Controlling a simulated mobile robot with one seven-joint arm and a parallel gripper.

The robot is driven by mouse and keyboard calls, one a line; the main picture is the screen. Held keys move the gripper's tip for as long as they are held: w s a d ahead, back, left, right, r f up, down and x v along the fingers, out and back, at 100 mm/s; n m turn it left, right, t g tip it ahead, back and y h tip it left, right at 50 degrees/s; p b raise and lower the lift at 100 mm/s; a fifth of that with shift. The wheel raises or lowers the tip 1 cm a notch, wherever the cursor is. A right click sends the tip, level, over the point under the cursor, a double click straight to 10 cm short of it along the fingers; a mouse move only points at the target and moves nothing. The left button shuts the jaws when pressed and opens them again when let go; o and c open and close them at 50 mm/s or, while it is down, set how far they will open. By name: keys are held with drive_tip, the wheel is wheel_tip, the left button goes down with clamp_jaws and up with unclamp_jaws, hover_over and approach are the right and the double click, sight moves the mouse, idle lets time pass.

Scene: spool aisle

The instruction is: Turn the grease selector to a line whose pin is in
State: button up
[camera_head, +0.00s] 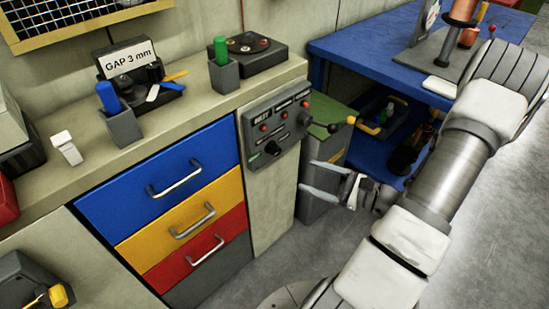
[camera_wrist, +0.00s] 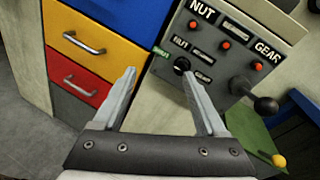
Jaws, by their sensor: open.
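A grey control panel (camera_head: 262,112) is fixed to the end of the cabinet. It carries a small black round selector knob (camera_wrist: 181,65), which also shows in the head view (camera_head: 272,148). Small labels, a green one (camera_wrist: 161,52) among them, surround the knob; where it points is too small to tell. Three red round parts (camera_wrist: 225,45) run in a row above it, near labels reading NUT and GEAR; whether any is a pushed-in pin I cannot tell. My gripper (camera_wrist: 158,72) is open and empty, in front of the panel's lower part, with the knob near its right fingertip.
A lever with a black ball (camera_wrist: 266,105) sticks out at the panel's right. A yellow ball (camera_wrist: 279,160) shows beyond it. Blue, yellow and red drawers (camera_head: 180,220) with handles lie left. A blue bench (camera_head: 365,45) stands right. Bare floor lies in front.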

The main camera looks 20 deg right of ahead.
sight(278, 152)
wheel_tip(278, 152, down, 4)
drive_tip(key=s+d+m+t+h+b, duration=0.1)
drive_tip(key=d+m+t+h, duration=0.2)
drive_tip(key=m+h, duration=0.15)
drive_tip(key=shift+y, duration=0.65)
drive_tip(key=b+x, duration=0.3)
drive_tip(key=x, duration=1.4)
drive_tip(key=shift+s+r, duration=0.1)
drive_tip(key=shift+r, duration=0.1)
clamp_jaws()
